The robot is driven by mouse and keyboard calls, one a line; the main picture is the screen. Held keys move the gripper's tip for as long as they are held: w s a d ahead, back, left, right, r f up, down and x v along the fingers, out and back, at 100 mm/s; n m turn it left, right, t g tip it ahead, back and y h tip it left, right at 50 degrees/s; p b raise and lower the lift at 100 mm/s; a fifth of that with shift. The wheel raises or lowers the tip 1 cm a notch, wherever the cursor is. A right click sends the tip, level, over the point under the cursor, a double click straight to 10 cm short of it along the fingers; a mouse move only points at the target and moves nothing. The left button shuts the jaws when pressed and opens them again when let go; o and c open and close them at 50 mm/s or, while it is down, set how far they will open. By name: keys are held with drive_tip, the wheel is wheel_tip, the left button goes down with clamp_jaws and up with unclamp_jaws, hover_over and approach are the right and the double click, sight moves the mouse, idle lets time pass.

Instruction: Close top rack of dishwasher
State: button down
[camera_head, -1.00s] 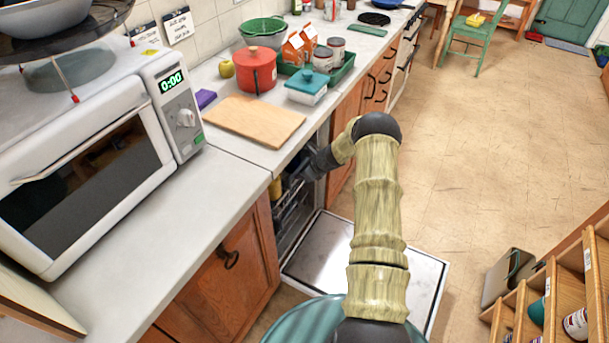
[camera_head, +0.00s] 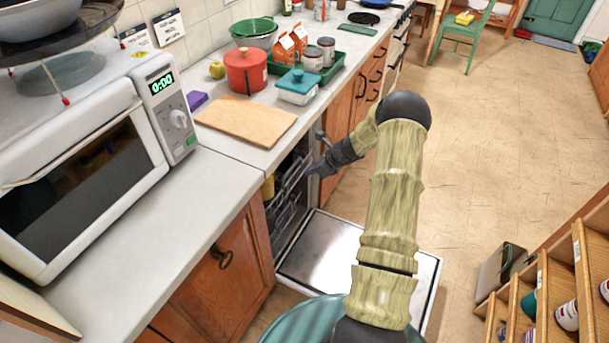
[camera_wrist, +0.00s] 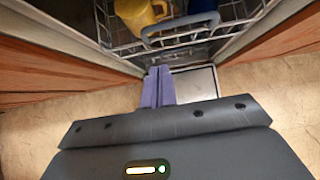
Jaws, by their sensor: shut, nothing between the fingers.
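The dishwasher is under the counter, its door (camera_head: 325,255) folded down flat. Its top rack (camera_head: 286,190), of grey wire, shows in the opening; in the wrist view the rack (camera_wrist: 118,50) lies between the wooden cabinet fronts. It holds a yellow mug (camera_wrist: 142,14) and a dark blue item (camera_wrist: 203,6). I cannot tell exactly how deep the rack sits. My gripper (camera_head: 310,172) is just in front of the opening, above the door. In the wrist view its purple fingers (camera_wrist: 157,72) are together and empty, pointing toward the rack and appearing just short of its front.
The counter above carries a cutting board (camera_head: 246,120), a red pot (camera_head: 246,72) and a microwave (camera_head: 80,175). A wooden cabinet (camera_head: 225,270) adjoins the dishwasher on the near side. A wooden shelf (camera_head: 560,265) stands at lower right. The floor (camera_head: 480,150) between is clear.

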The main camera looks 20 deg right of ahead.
drive_tip(key=v, duration=0.3)
drive_tip(key=shift+d+f, duration=0.1)
drive_tip(key=shift+d, duration=0.05)
drive_tip(key=shift+w, duration=0.15)
